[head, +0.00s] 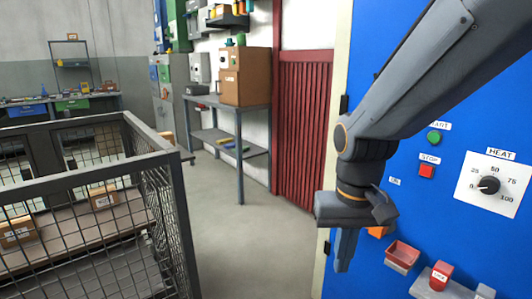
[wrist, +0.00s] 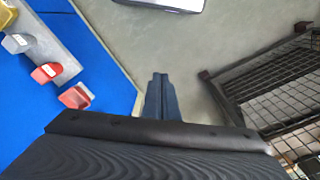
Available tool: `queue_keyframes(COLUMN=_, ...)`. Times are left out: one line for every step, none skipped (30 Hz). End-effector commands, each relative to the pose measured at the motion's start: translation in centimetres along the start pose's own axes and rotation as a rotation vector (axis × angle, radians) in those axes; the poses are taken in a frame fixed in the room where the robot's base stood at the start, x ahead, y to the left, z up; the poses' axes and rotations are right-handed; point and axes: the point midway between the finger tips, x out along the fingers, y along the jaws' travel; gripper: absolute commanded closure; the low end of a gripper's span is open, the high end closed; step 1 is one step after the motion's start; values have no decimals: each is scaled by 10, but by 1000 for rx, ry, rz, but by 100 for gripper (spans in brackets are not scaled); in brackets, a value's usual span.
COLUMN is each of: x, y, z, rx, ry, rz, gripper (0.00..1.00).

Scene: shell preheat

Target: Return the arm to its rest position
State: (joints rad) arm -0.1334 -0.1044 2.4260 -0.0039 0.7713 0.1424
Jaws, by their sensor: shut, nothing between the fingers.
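My gripper (head: 345,250) hangs pointing down in the middle right of the head view, in front of the left edge of a blue panel (head: 395,75). It also shows in the wrist view (wrist: 160,80), where its fingers are together over bare floor. It is shut and holds nothing. My arm comes down from the upper right in the head view. The panel has a green button (head: 434,137), a red stop button (head: 427,171) and a heat dial (head: 489,185) that points toward the lower numbers. The arm hides part of the panel.
A mesh cage (head: 180,225) stands at the left, with cardboard boxes inside. A red bin (head: 403,255) and a grey ledge (head: 450,288) stick out from the panel's lower part. A grey table (head: 240,103) with boxes stands behind. The floor (head: 250,240) between cage and panel is clear.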

Motion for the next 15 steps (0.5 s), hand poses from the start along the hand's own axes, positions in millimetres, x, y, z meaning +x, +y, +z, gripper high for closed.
queue_keyframes(x=1, y=-1, z=13, rx=-19, ry=-7, rz=-7, gripper=100)
queue_keyframes(x=2, y=-1, z=20, rx=-31, ry=-12, rz=-12, gripper=100)
queue_keyframes(x=4, y=-2, z=30, rx=-48, ry=-19, rz=-18, gripper=100)
queue_keyframes(x=5, y=-2, z=37, rx=-59, ry=-24, rz=-22, gripper=100)
queue_keyframes(x=6, y=-2, z=44, rx=-72, ry=-28, rz=-27, gripper=100)
queue_keyframes(x=8, y=-3, z=54, rx=-86, ry=-34, rz=-33, gripper=100)
queue_keyframes(x=9, y=-4, z=60, rx=-98, ry=-39, rz=-38, gripper=100)
queue_keyframes(x=10, y=-4, z=67, rx=-110, ry=-43, rz=-42, gripper=100)
queue_keyframes(x=5, y=-2, z=66, rx=-105, ry=-44, rz=-40, gripper=100)
queue_keyframes(x=3, y=-1, z=65, rx=-101, ry=-45, rz=-38, gripper=100)
queue_keyframes(x=1, y=0, z=65, rx=-98, ry=-45, rz=-37, gripper=100)
queue_keyframes(x=-1, y=1, z=65, rx=-94, ry=-46, rz=-36, gripper=100)
queue_keyframes(x=-3, y=2, z=64, rx=-91, ry=-46, rz=-34, gripper=100)
queue_keyframes(x=-5, y=4, z=64, rx=-88, ry=-45, rz=-33, gripper=100)
queue_keyframes(x=-7, y=5, z=64, rx=-84, ry=-45, rz=-32, gripper=100)
